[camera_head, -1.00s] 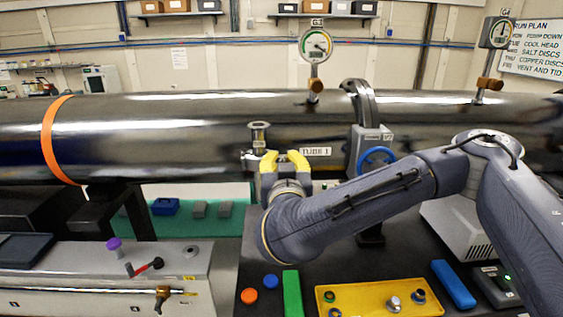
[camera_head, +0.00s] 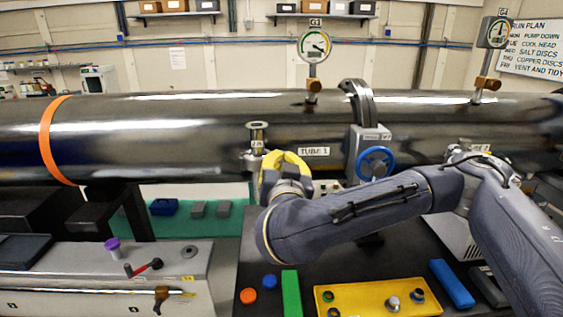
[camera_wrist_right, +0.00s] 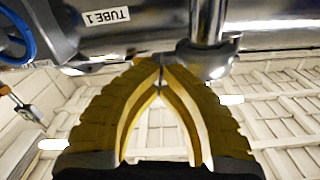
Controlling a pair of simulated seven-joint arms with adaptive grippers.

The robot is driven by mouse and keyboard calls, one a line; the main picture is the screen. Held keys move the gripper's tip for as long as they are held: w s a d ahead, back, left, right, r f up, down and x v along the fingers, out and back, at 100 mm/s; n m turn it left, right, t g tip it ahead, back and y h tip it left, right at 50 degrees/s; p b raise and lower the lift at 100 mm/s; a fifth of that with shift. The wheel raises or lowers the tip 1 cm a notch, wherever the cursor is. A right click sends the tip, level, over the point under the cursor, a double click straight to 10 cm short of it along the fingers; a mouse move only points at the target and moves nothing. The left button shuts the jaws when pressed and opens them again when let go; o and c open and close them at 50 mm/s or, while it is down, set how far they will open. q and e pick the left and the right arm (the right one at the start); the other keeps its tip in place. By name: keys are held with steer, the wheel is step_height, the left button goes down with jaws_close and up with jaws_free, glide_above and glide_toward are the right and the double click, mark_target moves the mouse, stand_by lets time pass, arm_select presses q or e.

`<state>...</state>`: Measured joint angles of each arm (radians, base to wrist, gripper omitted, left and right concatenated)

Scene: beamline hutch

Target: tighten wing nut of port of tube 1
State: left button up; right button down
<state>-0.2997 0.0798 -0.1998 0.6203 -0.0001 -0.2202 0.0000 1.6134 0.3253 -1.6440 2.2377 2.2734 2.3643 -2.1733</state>
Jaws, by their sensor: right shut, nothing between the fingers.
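Tube 1 (camera_head: 210,158) is the long dark steel pipe across the head view, marked by a "TUBE 1" label (camera_head: 314,151). Its small metal port (camera_head: 258,136) stands at the front, with a clamp (camera_head: 250,161) at its lower end. The clamp also shows in the wrist view (camera_wrist_right: 207,62), around the base of the port stub (camera_wrist_right: 207,22). I cannot make out the wing nut clearly. My right gripper (camera_head: 277,158), with yellow fingers, is just right of the clamp. In the wrist view its fingertips (camera_wrist_right: 160,77) meet with nothing between them, close beside the clamp. My left gripper is out of view.
A blue handwheel valve (camera_head: 375,163) is right of the gripper. A dial gauge (camera_head: 314,44) stands on the tube. Below, the bench holds a yellow tray (camera_head: 362,311), a green block (camera_head: 291,293) and a blue block (camera_head: 452,284).

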steer(key=m, duration=0.5)
steer(key=shift+d+f+m, duration=0.25)
steer(key=shift+m, duration=0.05)
steer(key=m, duration=0.6)
steer(key=shift+d+f, duration=0.15)
steer(key=shift+f, duration=0.05)
steer(key=m, duration=1)
steer(key=shift+f+m, duration=0.3)
steer(key=shift+f, duration=0.1)
steer(key=c, duration=2.2)
jaws_free()
steer(key=c, duration=1.9)
jaws_free()
steer(key=shift+s+d, duration=0.15)
steer(key=shift+s, duration=3.6)
steer(key=shift+d+m, duration=0.1)
steer(key=shift+m, duration=0.2)
